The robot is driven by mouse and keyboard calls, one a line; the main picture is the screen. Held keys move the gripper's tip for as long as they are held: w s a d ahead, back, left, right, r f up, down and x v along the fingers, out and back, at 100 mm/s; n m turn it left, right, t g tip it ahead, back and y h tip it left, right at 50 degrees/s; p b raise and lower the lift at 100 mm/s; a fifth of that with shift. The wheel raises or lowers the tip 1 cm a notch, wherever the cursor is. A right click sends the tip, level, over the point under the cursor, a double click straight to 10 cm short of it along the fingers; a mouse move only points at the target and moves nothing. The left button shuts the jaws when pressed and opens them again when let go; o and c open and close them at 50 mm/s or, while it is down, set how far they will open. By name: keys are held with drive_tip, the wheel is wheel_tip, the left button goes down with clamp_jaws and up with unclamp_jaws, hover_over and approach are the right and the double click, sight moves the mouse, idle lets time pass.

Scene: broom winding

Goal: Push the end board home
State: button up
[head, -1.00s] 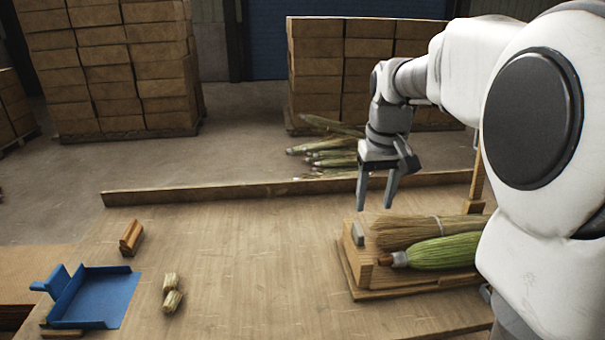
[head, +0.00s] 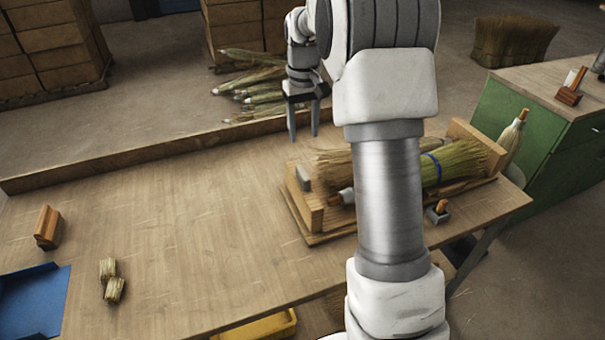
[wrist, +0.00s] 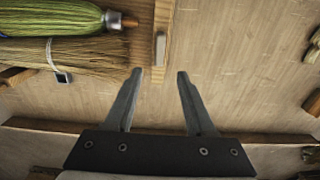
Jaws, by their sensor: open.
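The end board (head: 302,207) is an upright wooden board at the left end of a wooden cradle on the bench, with a small grey block (head: 303,177) at its top. In the wrist view the end board (wrist: 165,15) runs up from between my fingertips, and the grey block (wrist: 160,48) lies just ahead of them. My gripper (head: 304,138) is open and empty, fingers down, behind and above the board; it also shows in the wrist view (wrist: 160,74). It appears apart from the board. Straw bundles (head: 333,165) lie in the cradle, partly hidden by my arm.
Another upright board (head: 477,140) closes the cradle's right end. A low wooden rail (head: 150,158) edges the bench's back. The middle of the bench (head: 200,220) is clear.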

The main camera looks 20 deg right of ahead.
sight(303, 173)
wheel_tip(303, 173, down, 15)
drive_tip(key=shift+r+b, duration=0.1)
drive_tip(key=shift+b, duration=0.2)
clamp_jaws()
drive_tip(key=shift+r, duration=0.1)
idle(1.3)
